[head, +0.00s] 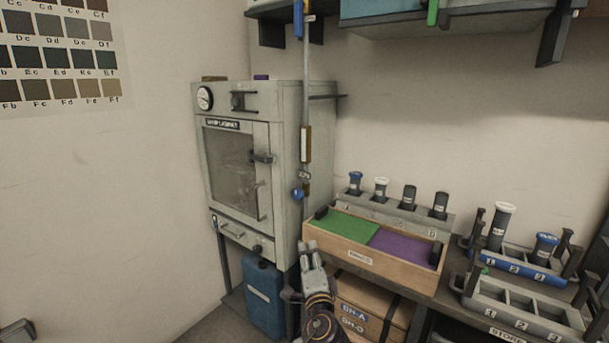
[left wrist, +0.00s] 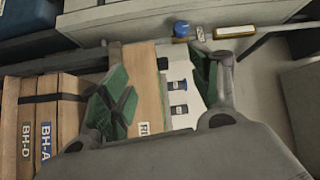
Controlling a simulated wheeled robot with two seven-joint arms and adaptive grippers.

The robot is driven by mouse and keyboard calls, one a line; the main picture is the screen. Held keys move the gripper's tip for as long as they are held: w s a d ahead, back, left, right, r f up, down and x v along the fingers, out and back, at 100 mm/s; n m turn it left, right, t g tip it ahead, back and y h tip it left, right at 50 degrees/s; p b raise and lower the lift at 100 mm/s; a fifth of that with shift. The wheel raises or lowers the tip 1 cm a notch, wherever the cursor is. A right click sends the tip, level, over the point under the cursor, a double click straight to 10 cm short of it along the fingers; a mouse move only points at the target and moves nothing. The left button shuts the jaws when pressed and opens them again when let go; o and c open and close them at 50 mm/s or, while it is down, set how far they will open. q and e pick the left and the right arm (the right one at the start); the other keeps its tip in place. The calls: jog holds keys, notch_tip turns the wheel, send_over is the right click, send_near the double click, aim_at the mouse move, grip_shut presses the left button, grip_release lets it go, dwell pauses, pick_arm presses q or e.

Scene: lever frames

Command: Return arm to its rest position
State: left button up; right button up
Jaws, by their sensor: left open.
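My left gripper (head: 311,254) is in the lower middle of the head view, in front of the left end of a wooden tray (head: 385,263) with a green and a purple section. In the left wrist view the gripper (left wrist: 160,84) shows two spread fingers with green pads. Nothing is held between them. The tray's side (left wrist: 146,88) and a rack with capped tubes show beyond the gap. I cannot tell whether a finger touches the tray.
A grey oven-like cabinet (head: 252,150) stands left of the gripper, its door shut. A vertical pipe with a blue knob (head: 297,193) runs beside it. Boxes (head: 368,307) and a blue canister (head: 264,298) sit below. Tube racks (head: 520,262) stand on the right.

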pick_arm(q)
jog(key=s+a+f+n+g+h, duration=0.1)
jog(key=s+a+f+n+g, duration=0.2)
jog(key=f, duration=0.5)
jog(key=s+a+f+n+g+h, duration=0.2)
jog(key=a+f+n+g, duration=0.2)
jog(key=f, duration=0.4)
jog(key=s+a+f+n+g+h, duration=0.1)
jog(key=s+a+f+n+g, duration=0.2)
jog(key=f, duration=0.6)
jog(key=s+a+f+n+g, duration=0.1)
jog(key=s+a+f+g, duration=0.2)
jog(key=s+f, duration=0.7)
jog(key=s+a+f+n+g+y+p, duration=0.1)
jog(key=s+a+f+g, duration=0.2)
jog(key=s+a+f, duration=0.4)
jog(key=s+f, duration=0.4)
jog(key=s, duration=0.5)
jog(key=shift+s+a, duration=0.4)
pick_arm(e)
jog(key=shift+s+f, duration=0.1)
jog(key=shift+s, duration=0.05)
pick_arm(q)
jog(key=shift+s+f+p, duration=0.15)
jog(key=shift+f+p, duration=0.1)
jog(key=shift+p, duration=0.35)
pick_arm(e)
jog(key=shift+s+d+f, duration=0.1)
jog(key=shift+f, duration=0.05)
